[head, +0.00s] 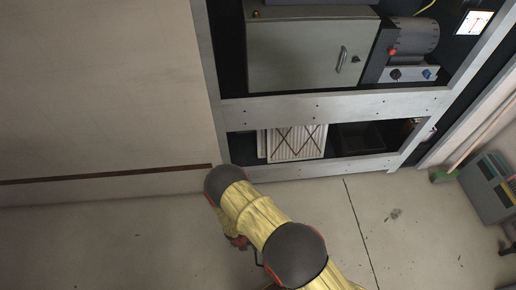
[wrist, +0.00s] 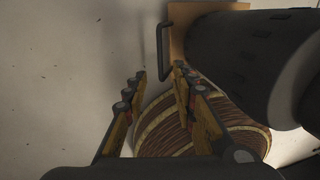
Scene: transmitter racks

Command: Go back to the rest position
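My gripper (wrist: 158,72) shows in the wrist view with its two fingers apart. Nothing is held between them; pale floor and part of a round striped brown thing show behind the gap. In the head view my arm, in a yellow sleeve with dark joints, reaches up from the bottom edge over the floor in front of the rack (head: 335,105). My gripper cannot be made out clearly there.
The rack holds a grey cabinet (head: 308,55) and a dark cylindrical unit (head: 414,36). A white slatted panel (head: 297,143) and a black bin (head: 360,137) sit on its lower shelf. A grey-green box (head: 490,185) stands at right. Floor (head: 110,245) at left is clear.

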